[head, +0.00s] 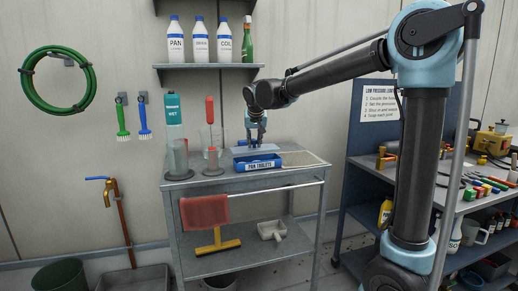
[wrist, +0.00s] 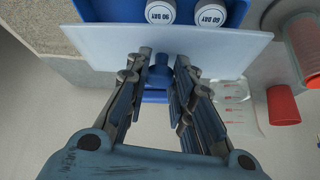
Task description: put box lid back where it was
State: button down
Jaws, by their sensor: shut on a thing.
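The box lid (wrist: 105,48) is a pale, flat plate with a blue knob (wrist: 159,75). My gripper (wrist: 159,78) is shut on this knob. In the head view my gripper (head: 254,143) points down above the cart, with the pale lid (head: 262,150) just below its fingertips. The blue box (head: 265,166) labelled PAN TABLETS is on the cart top, in front of and below the lid. I cannot tell whether the lid touches the box.
A flat tan mat (head: 303,160) lies right of the box. A shelf (head: 208,67) with bottles hangs above.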

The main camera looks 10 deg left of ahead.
aim_at(254, 148)
jog(key=shift+f, duration=1.3)
jog(key=shift+f, duration=0.45)
jog(key=c, duration=1.4)
grip_release()
jog(key=shift+o, duration=0.2)
